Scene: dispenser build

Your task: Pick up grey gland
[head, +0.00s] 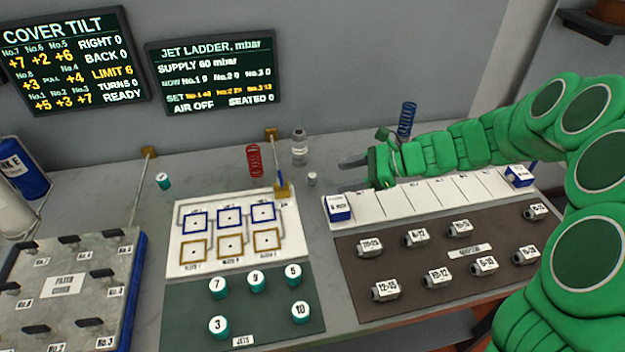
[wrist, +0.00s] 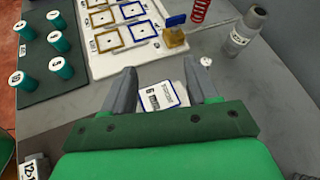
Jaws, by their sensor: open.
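My gripper (head: 352,174) is open and empty above the back left end of the white strip (head: 398,202), fingers pointing left. In the wrist view the open fingers (wrist: 162,72) show, with a white-topped blue block (wrist: 158,98) below and between them. Several grey fittings with white number labels, such as one at the back left (head: 369,246) and one at the front left (head: 385,290), lie on the brown mat (head: 455,275). A small pale capped piece (head: 312,179) stands left of my gripper, also in the wrist view (wrist: 206,62). I cannot tell which piece is the grey gland.
Teal jets (head: 255,281) stand on the green mat (head: 262,325). A white board (head: 180,255) with square outlines lies behind them.

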